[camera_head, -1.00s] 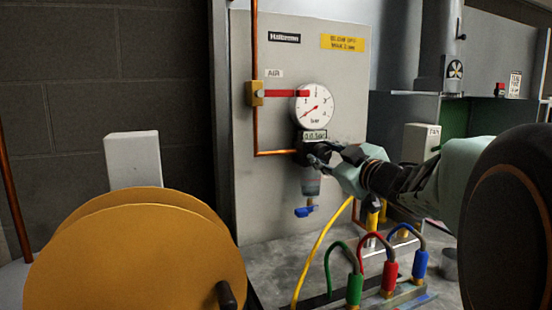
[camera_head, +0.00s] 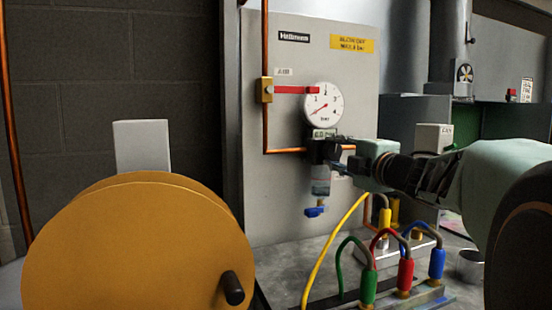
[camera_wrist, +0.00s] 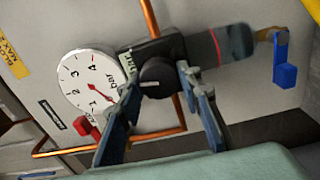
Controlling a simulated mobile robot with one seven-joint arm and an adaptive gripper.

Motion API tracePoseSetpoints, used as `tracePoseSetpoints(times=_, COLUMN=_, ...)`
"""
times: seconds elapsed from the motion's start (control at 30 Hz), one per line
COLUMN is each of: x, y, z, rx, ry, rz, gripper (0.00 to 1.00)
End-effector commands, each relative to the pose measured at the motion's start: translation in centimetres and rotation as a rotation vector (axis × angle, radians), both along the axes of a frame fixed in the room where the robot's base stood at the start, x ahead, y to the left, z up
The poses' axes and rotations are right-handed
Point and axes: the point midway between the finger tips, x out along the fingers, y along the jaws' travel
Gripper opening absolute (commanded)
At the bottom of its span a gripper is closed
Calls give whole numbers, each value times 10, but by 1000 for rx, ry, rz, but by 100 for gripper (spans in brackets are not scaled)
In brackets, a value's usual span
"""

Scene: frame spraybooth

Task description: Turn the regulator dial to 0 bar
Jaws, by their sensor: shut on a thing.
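The regulator dial (camera_wrist: 158,77) is a round black knob on the black regulator body (camera_wrist: 158,50), below the pressure gauge in the head view. My gripper (camera_wrist: 157,82) has a finger on each side of the dial and is shut on it. In the head view, my gripper (camera_head: 345,155) reaches the regulator from the right and mostly hides the dial. The white gauge (camera_head: 323,104) has its red needle pointing to the lower left, near the bottom of the scale below 1. It also shows in the wrist view (camera_wrist: 88,82). The small readout (camera_head: 322,134) is too blurred to read surely.
A red-handled valve (camera_head: 290,90) and copper pipe sit left of the gauge. A blue drain tap (camera_head: 315,211) hangs below the regulator. Green, red and blue hose fittings (camera_head: 404,275) stand on the bench below my arm. A yellow reel (camera_head: 130,250) is at the front left.

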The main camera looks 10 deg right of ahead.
Motion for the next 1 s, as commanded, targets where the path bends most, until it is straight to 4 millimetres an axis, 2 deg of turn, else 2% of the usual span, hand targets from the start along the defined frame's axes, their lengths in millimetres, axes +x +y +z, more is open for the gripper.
tracePoseSetpoints(times=0.4, x=0, y=0, z=0, rx=-183, ry=-38, rz=-1, gripper=8)
tracePoseSetpoints(times=0.97, x=0, y=0, z=1, rx=-210, ry=-43, rz=0, gripper=8)
tracePoseSetpoints(times=1.0, x=0, y=0, z=1, rx=-210, ry=-42, rz=0, gripper=37)
